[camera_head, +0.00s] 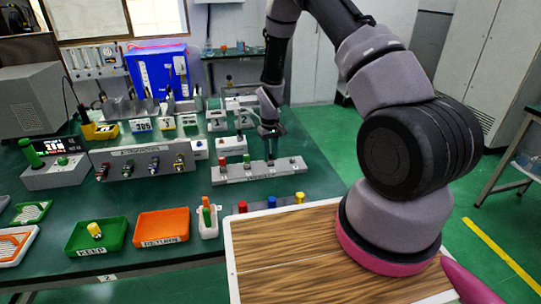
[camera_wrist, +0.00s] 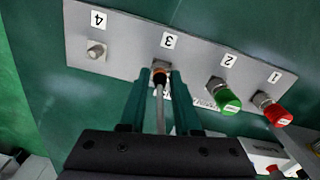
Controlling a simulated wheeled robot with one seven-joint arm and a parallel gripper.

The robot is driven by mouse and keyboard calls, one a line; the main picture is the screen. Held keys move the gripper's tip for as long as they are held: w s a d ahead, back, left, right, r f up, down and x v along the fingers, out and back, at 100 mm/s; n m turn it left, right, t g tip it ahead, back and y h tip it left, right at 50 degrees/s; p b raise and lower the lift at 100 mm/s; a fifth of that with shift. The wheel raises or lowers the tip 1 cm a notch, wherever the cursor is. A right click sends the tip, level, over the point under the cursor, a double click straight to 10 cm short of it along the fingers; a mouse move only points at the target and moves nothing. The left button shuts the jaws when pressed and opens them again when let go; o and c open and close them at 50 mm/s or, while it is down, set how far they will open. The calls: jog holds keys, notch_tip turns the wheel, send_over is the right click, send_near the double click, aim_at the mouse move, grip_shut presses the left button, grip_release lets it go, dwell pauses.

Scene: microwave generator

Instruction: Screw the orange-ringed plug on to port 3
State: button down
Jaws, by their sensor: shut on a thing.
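The grey port strip (camera_wrist: 205,62) carries ports labelled 4, 3, 2 and 1 from left to right in the wrist view, the labels upside down. The orange-ringed plug (camera_wrist: 160,77) is at port 3 (camera_wrist: 163,54), in line with it, with a grey cable running back between my fingers. Whether its thread is engaged cannot be seen. My gripper (camera_wrist: 159,82) is shut on the plug, one dark green finger on each side. In the head view my gripper (camera_head: 271,131) is over the port strip (camera_head: 235,177), and the plug is too small to make out.
Port 4 (camera_wrist: 96,50) is a bare metal stub. A green tray (camera_head: 75,240) and an orange tray (camera_head: 162,226) stand at the front left.

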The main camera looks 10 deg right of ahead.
jog(key=m, duration=0.6)
jog(key=shift+w+m, duration=0.1)
jog(key=shift+m, duration=0.2)
dwell(0.4)
jog(key=c, duration=0.6)
grip_release()
notch_tip(320, 180, up, 11)
